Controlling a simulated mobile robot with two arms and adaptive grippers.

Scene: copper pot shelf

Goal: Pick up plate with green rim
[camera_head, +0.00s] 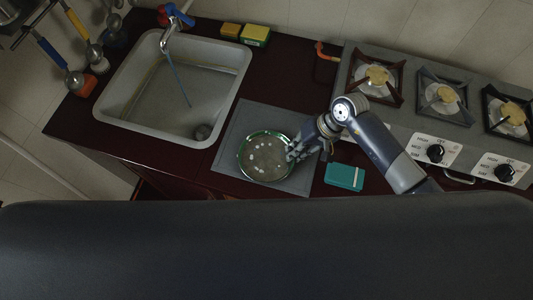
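The plate with a green rim (264,157) lies on a grey mat (236,128) on the dark red counter, right of the sink. Its face is greyish with several pale spots. My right gripper (293,152) comes in from the right, with its fingers at the plate's right rim. The fingers overlap the rim in the picture, and I cannot tell whether they are closed on it. My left gripper is not in view.
A sink (185,88) with a tap is at left. A teal box (344,176) lies on the counter just right of the mat, near my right arm. A stove (420,115) with several burners stands at right. Yellow sponges (255,35) lie at the back.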

